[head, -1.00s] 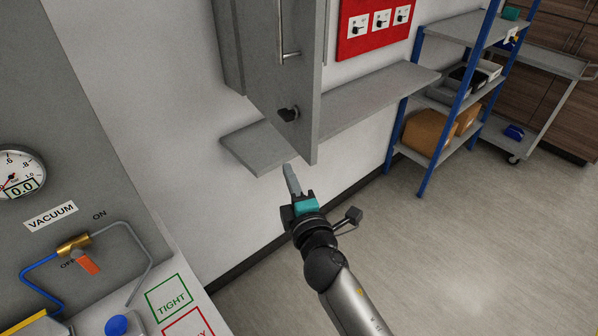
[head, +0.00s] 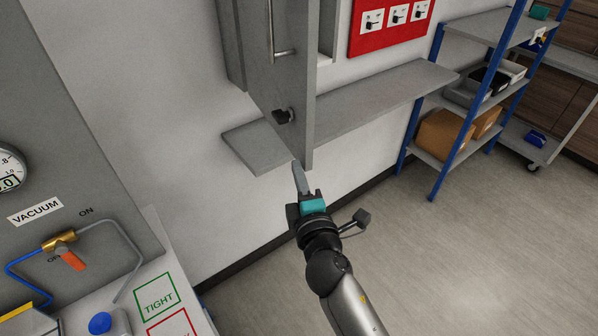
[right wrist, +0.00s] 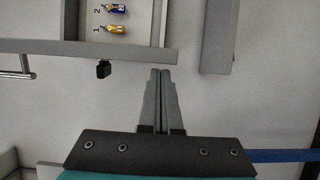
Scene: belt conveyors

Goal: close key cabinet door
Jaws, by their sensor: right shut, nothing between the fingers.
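The grey key cabinet door (head: 284,75) stands open, jutting out from the wall cabinet, with a bar handle (head: 271,28) and a black knob (head: 283,116) on its face. In the right wrist view the door (right wrist: 85,53) shows edge-on, with the black knob (right wrist: 103,70) below it and key tags (right wrist: 116,29) inside the cabinet. My right gripper (head: 297,165) is shut and empty, its fingertips just beneath the door's lower free corner. In the right wrist view the shut fingertips (right wrist: 160,73) are close to the door's free end; I cannot tell whether they touch. My left gripper is not in view.
A grey wall shelf (head: 370,105) runs below the cabinet. A red panel (head: 390,22) hangs to the right, near a blue-framed rack (head: 410,135). A vacuum panel (head: 75,150) and a bench stand at left. The floor (head: 470,250) at right is clear.

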